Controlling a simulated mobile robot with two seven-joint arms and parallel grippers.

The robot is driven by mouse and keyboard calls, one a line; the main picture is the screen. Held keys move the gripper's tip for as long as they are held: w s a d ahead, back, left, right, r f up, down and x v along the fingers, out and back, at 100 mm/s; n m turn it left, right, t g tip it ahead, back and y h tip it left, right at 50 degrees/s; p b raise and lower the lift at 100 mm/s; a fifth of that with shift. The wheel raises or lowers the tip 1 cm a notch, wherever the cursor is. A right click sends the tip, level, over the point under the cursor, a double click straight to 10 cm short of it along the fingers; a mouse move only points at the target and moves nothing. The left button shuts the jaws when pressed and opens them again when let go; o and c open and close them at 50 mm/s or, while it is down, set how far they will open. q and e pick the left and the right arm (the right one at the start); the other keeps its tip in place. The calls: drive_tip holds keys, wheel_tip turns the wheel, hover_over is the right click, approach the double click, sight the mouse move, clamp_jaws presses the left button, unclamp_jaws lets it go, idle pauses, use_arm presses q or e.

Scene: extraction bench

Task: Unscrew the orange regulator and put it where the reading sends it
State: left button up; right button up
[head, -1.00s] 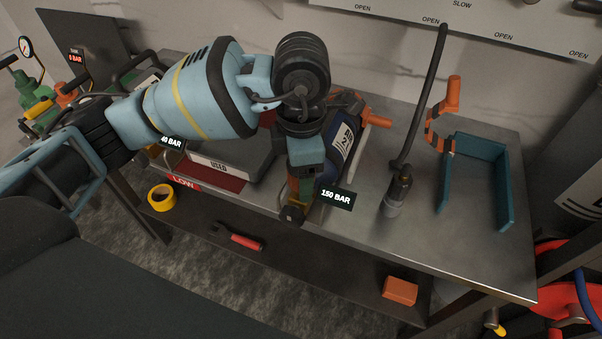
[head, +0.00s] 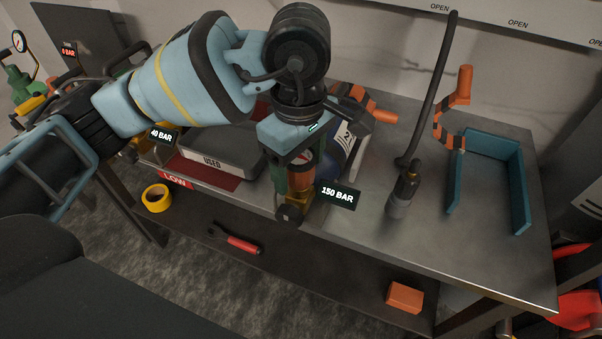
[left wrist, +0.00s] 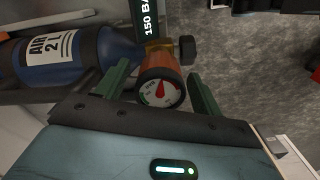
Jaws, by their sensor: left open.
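The orange regulator (head: 300,178) with a brass fitting and dark knob sits at the neck of a blue cylinder (head: 343,150). In the left wrist view the regulator (left wrist: 160,62) shows its round gauge (left wrist: 160,92) with a red needle; the scale is too small to read. A tag (head: 338,194) beside it says 150 BAR. The cylinder (left wrist: 70,55) is marked AIR 2 L. My left gripper (left wrist: 160,88) is open, its green fingers on either side of the regulator, with gaps visible. In the head view my left gripper (head: 291,172) partly hides the regulator. My right gripper is out of view.
A grey tray marked USED (head: 222,150) and a red mat marked LOW (head: 195,178) lie left on the bench. A 40 BAR tag (head: 163,135) is behind. A black hose fitting (head: 403,190), striped orange clamp (head: 445,125) and teal holder (head: 520,190) stand right.

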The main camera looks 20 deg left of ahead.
use_arm(q)
drive_tip(key=m+b, duration=0.2)
drive_tip(key=m, duration=0.3)
drive_tip(key=shift+f, duration=0.15)
drive_tip(key=m+b, duration=0.2)
drive_tip(key=m, duration=0.2)
drive_tip(key=shift+m+b, duration=0.3)
drive_tip(key=shift+b, duration=0.1)
drive_tip(key=m+b, duration=0.1)
drive_tip(key=m, duration=0.2)
drive_tip(key=shift+b, duration=0.4)
drive_tip(key=m+b, duration=0.1)
drive_tip(key=m, duration=0.3)
drive_tip(key=shift+m, duration=0.4)
